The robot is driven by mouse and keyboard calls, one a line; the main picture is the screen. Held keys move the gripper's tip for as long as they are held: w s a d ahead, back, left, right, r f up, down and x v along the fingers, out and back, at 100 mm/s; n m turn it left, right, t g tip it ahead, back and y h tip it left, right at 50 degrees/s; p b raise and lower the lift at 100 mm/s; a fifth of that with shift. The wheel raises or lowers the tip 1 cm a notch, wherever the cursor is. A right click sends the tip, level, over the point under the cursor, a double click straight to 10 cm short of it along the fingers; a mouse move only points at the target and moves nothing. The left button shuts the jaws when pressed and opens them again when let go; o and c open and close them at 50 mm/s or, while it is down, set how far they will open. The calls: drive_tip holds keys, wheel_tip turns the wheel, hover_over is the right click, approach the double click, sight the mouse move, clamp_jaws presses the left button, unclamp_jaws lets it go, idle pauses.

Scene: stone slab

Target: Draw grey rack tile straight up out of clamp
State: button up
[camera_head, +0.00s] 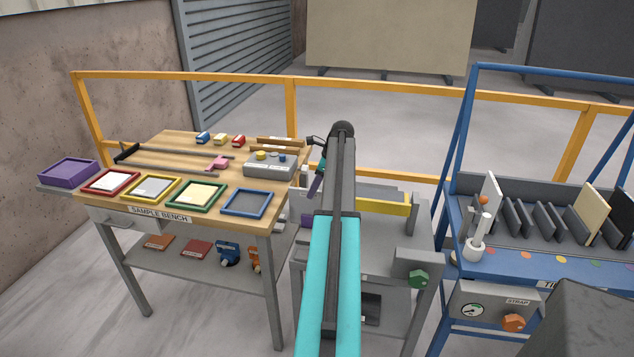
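My gripper (315,187) hangs at the end of my arm, left of the arm's dark upper link, above the left edge of the grey middle stand (385,240). Its fingers are small and partly hidden, so I cannot tell whether they are open or hold anything. A small light grey upright piece (304,174) shows just left of it; I cannot tell whether this is the grey rack tile. No clamp can be made out clearly there; my arm covers much of the stand.
The blue rack (560,262) at right holds a whitish panel (490,198), dark dividers, a cream tile (589,212) and a black tile (619,217). The wooden sample bench (185,165) at left bears colored trays and a grey control box (270,166). A yellow rail (230,80) runs behind.

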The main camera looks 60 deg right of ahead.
sight(307, 201)
drive_tip(key=shift+p+x, duration=0.6)
drive_tip(key=shift+x, duration=3.2)
clamp_jaws()
